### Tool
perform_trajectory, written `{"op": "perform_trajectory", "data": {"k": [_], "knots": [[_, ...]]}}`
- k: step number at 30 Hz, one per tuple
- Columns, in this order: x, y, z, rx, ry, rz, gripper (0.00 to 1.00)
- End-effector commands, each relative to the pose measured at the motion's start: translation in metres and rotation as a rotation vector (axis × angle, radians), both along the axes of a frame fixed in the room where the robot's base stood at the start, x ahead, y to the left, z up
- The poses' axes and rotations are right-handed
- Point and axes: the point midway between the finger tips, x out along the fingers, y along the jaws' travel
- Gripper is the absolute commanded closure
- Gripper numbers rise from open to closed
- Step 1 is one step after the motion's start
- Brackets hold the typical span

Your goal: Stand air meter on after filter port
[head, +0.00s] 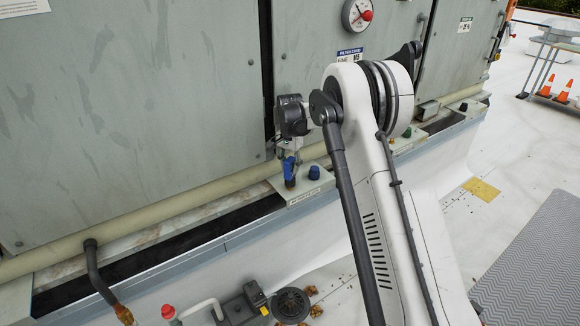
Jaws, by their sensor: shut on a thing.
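My gripper (289,152) is in front of the grey cooler casing, pointing down over a small pale ledge. It is shut on a small blue, upright thing, which I take to be the air meter (289,167). My arm hides part of the casing behind.
A similar ledge (404,144) with a dark cap lies farther right, partly behind my arm. A round gauge (358,14) sits on the casing above. A cream pipe (222,187) runs along its foot. Below are a dark bent pipe (97,272) and a black round part (290,304).

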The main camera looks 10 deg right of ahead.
Motion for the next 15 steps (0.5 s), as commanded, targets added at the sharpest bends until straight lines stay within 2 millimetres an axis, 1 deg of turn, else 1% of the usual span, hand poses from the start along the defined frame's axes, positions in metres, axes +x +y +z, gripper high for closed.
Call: {"op": "perform_trajectory", "data": {"k": [15], "knots": [[0.000, 0.000, -0.014, 0.000, 0.000, 0.000, 1.00]]}}
